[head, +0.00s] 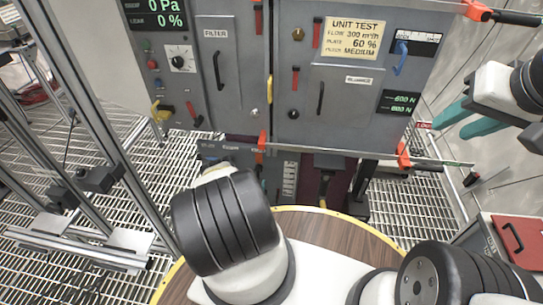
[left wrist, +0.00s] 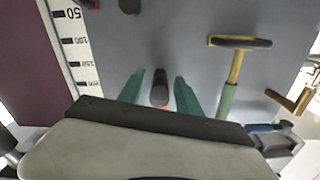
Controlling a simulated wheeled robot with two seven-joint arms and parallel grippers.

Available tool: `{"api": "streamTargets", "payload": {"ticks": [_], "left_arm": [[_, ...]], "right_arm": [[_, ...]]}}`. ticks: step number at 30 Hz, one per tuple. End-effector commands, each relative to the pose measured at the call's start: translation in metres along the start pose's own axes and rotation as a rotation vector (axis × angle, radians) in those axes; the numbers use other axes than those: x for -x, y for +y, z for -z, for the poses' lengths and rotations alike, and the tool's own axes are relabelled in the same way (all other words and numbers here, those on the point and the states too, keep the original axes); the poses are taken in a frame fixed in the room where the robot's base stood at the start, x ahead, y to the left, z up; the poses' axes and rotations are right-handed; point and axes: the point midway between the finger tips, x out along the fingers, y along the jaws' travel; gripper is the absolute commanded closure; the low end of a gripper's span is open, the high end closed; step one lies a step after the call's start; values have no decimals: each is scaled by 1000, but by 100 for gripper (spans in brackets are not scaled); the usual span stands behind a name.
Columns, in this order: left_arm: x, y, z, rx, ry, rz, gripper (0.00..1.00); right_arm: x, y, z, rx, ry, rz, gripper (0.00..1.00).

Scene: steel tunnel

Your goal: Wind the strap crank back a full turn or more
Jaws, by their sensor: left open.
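My left gripper (left wrist: 160,92) is open in the left wrist view, its two green fingers apart. A dark rounded knob (left wrist: 160,90) with some red at its base shows between the fingers; I cannot tell whether they touch it. To its right, a yellow T-shaped handle (left wrist: 238,42) has a green lower part, and a brass-yellow crank-like piece (left wrist: 288,102) stands further right. I cannot tell for sure which of these is the strap crank. In the head view my own arm hides the left gripper. My right gripper (head: 464,120) is at the right, teal fingers apart, seemingly empty.
A grey cabinet (head: 340,105) with handles and displays fills the back, with orange clips (head: 404,155) along its edge. A metal frame (head: 85,180) stands left over the grated floor (head: 50,150). A red case (head: 520,242) is at lower right. A white scale (left wrist: 75,45) lies left of the left gripper.

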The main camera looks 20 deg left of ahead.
Motion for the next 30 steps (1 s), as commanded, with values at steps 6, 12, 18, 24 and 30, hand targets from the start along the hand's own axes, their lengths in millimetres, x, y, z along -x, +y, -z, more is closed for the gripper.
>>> {"api": "streamTargets", "payload": {"ticks": [6,12,18,24,30], "left_arm": [[1,0,0,0,-1,0,59],[1,0,0,0,0,0,90],[1,0,0,1,0,0,100],[0,2,1,21,1,-2,100],[0,5,2,106,1,-1,100]], "right_arm": [[0,0,0,0,1,0,64],[0,0,0,0,1,0,64],[0,0,0,0,1,0,64],[0,0,0,0,0,0,64],[0,0,0,0,0,0,64]]}}
